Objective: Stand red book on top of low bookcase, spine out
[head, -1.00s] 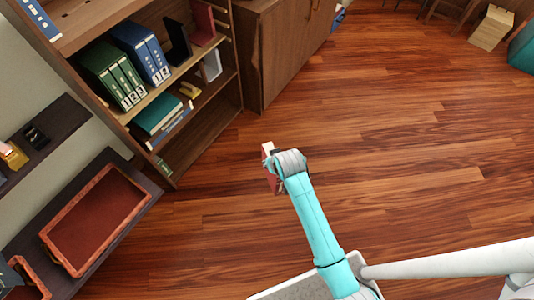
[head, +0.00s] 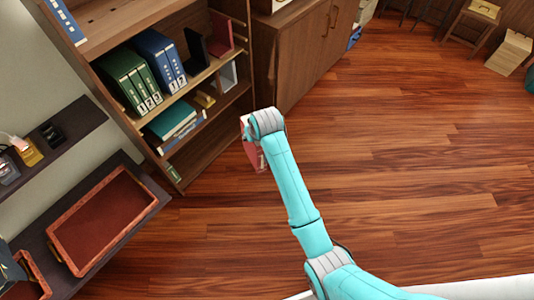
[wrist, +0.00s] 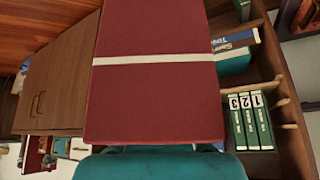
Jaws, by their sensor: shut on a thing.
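My gripper (wrist: 160,163) is shut on the red book, which fills the middle of the wrist view (wrist: 155,100) as a dark red cover with one pale band across it. In the head view the red book (head: 251,152) shows partly behind my wrist, in front of the bookcase's right end and above the floor. My fingertips are hidden there. The wooden bookcase (head: 178,189) holds binders on its shelves, and its side and shelves also show at the right of the wrist view (wrist: 284,125). I cannot tell whether this is the low bookcase.
Green binders (head: 128,80) and blue binders (head: 160,58) stand on one shelf, with another red book (head: 221,33) to their right. A brown cabinet (head: 300,60) adjoins the bookcase. A wall shelf and a red-brown tray (head: 103,221) are at left. The wooden floor (head: 420,170) is open at right.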

